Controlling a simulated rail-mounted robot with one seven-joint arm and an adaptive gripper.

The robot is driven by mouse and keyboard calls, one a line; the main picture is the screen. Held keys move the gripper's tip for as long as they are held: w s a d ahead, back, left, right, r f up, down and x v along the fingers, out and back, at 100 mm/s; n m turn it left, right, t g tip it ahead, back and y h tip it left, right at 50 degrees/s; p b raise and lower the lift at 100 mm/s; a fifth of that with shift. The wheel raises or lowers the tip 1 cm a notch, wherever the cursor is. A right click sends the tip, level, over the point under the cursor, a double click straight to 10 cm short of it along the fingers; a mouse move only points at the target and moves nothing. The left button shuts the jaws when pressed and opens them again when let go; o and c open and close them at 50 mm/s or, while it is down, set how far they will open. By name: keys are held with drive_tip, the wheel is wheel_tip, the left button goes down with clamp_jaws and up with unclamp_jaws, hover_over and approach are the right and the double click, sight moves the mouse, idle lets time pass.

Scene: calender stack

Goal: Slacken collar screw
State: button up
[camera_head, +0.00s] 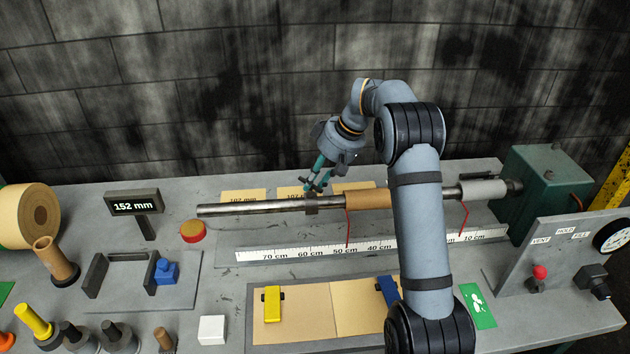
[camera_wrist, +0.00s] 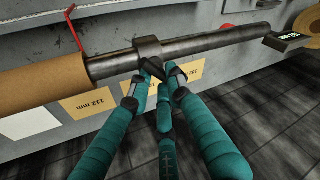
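A dark collar (camera_head: 311,203) sits around the steel shaft (camera_head: 250,208), left of the brown sleeve (camera_head: 369,200). In the wrist view the collar (camera_wrist: 148,48) is near the top middle. My gripper (camera_head: 316,188) is right above and behind the collar in the head view. In the wrist view the teal fingers of my gripper (camera_wrist: 156,82) reach the collar's lower side, with dark tips close around a small dark piece there. I cannot tell whether that piece is the collar screw or part of a fingertip, nor whether the tips grip it.
A ruler (camera_head: 320,251) lies in front of the shaft. Red hooked pieces (camera_head: 348,228) hang by the sleeve. A green block (camera_head: 548,190) carries the shaft's right end. A display reading 152 mm (camera_head: 134,204) stands left. Cards, one marked 112 mm (camera_wrist: 90,103), lie behind the shaft.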

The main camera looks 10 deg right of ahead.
drive_tip(key=o, duration=0.5)
drive_tip(key=v, duration=1.2)
drive_tip(key=shift+w+f, duration=0.1)
drive_tip(key=shift+f, duration=0.05)
drive_tip(key=x, duration=1.1)
drive_tip(key=shift+a+f, duration=0.2)
drive_tip(key=shift+f, duration=0.3)
drive_tip(key=shift+m, duration=0.3)
